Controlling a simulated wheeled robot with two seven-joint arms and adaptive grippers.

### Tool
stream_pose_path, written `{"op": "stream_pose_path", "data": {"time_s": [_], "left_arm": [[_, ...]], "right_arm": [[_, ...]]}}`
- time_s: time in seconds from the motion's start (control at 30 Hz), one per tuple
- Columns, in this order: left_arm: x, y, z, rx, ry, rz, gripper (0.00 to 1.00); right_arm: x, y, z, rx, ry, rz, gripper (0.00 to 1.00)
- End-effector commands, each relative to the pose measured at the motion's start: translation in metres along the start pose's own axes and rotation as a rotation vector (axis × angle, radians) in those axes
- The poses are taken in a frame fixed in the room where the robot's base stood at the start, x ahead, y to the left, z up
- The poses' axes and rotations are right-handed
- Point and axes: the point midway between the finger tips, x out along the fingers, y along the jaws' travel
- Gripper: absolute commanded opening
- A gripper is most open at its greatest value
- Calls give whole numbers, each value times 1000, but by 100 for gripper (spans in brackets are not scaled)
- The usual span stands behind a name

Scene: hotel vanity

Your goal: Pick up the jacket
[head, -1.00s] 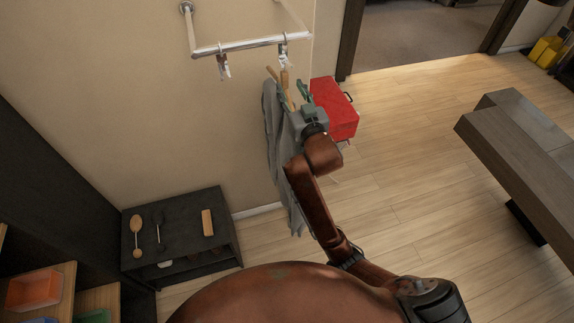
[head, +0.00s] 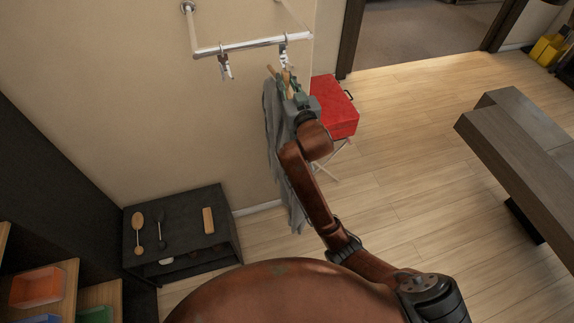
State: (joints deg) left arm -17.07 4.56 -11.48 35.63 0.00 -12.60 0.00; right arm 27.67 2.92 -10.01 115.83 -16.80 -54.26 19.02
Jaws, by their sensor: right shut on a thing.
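The grey jacket (head: 275,135) hangs beside the wall, below the right end of a metal rail. A light wooden piece, which looks like part of its hanger (head: 286,76), shows at its top. My right gripper (head: 284,82) is at the top of the jacket, with its greenish fingers closed around that area. It is shut on the jacket; whether it grips the cloth or the hanger is hard to tell. My right forearm hides part of the jacket's right side. My left gripper is not in view.
The metal rail (head: 240,46) carries two clip hooks. A red box (head: 336,106) stands on a folding stand just right of the gripper. A black shelf unit (head: 185,198) holding spoons and a wooden block is lower left. A grey bench (head: 520,135) is right. Floor between is clear.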

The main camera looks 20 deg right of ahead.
Motion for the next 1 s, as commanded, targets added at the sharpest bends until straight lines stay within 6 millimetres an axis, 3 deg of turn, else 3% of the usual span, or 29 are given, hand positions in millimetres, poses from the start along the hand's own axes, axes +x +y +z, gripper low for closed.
{"op": "stream_pose_path", "data": {"time_s": [0.13, 1.0], "left_arm": [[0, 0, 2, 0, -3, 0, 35], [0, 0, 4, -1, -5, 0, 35]], "right_arm": [[0, 0, 0, 0, 0, 0, 0], [0, -1, -3, 0, 5, -1, 0]]}}
